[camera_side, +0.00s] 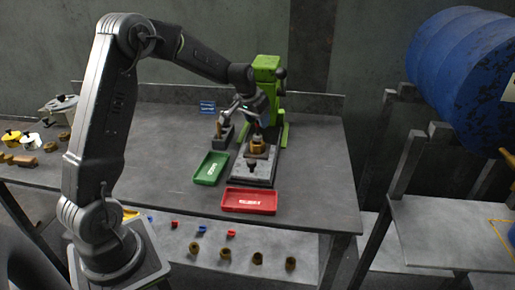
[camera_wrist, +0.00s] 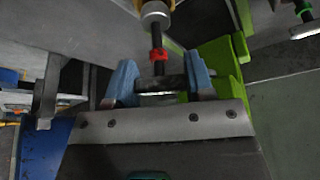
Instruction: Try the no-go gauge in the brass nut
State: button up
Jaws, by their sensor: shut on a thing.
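My gripper (camera_side: 256,126) is above the fixture at the foot of the green press. In the wrist view its two blue fingers (camera_wrist: 160,86) are shut on the dark handle of the no-go gauge (camera_wrist: 157,55), which has a red band. The brass nut (camera_side: 257,148) sits in the fixture right under my gripper. In the wrist view the nut (camera_wrist: 158,5) is at the top edge, partly cut off, with the gauge's far end in line with it and at or very near it. I cannot tell whether the tip has entered the thread.
The green press (camera_side: 267,75) stands close behind my gripper. A gauge holder (camera_side: 226,134) is just left of it. A green tray (camera_side: 211,168) and a red tray (camera_side: 249,201) lie in front. Several spare nuts lie on the lower shelf. The bench's right side is clear.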

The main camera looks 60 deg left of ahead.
jog(key=shift+r, duration=2.2)
jog(key=shift+a, duration=0.1)
